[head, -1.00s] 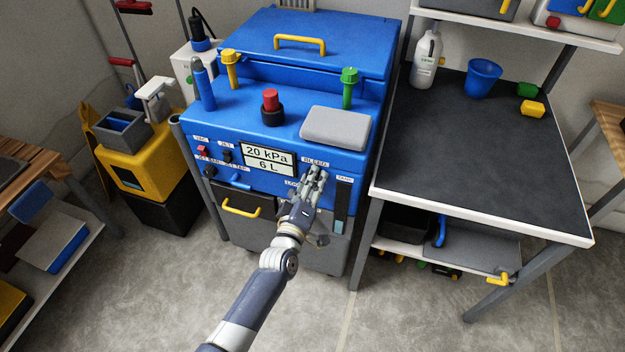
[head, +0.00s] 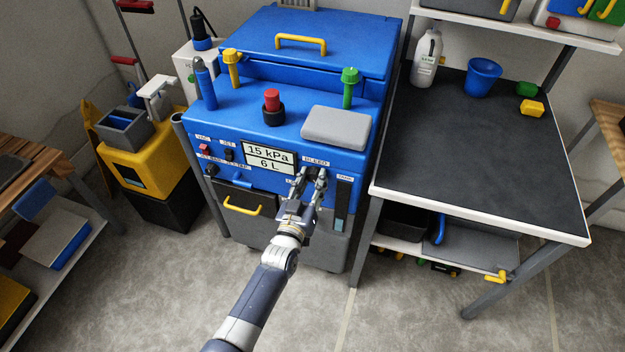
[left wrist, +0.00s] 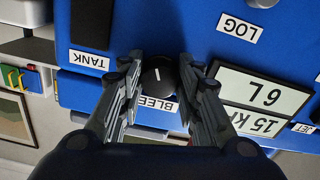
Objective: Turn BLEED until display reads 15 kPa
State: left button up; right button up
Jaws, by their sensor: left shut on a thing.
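The blue machine (head: 225,125) has a display (head: 268,158) that reads 15 kPa above 6 L. The BLEED label (head: 316,161) is to the right of the display. My left gripper (head: 311,176) is at the front panel just below that label. In the left wrist view the black BLEED knob (left wrist: 158,76), with a white mark, sits between the two fingers of my left gripper, which is shut on it. The fingers partly cover the BLEED label in that view. My right gripper is not in view.
The TANK label (left wrist: 89,60) and LOG label (left wrist: 240,27) are near the knob. A dark-topped table (head: 470,150) with a bottle (head: 426,60) and blue cup (head: 482,77) stands right. A yellow cart (head: 150,165) stands left. The floor in front is clear.

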pick_arm(q)
jog(key=shift+f+m, duration=0.1)
jog(key=shift+m, duration=0.4)
jog(key=o, duration=1)
jog(key=shift+o, duration=0.2)
jog(key=v, duration=1.2)
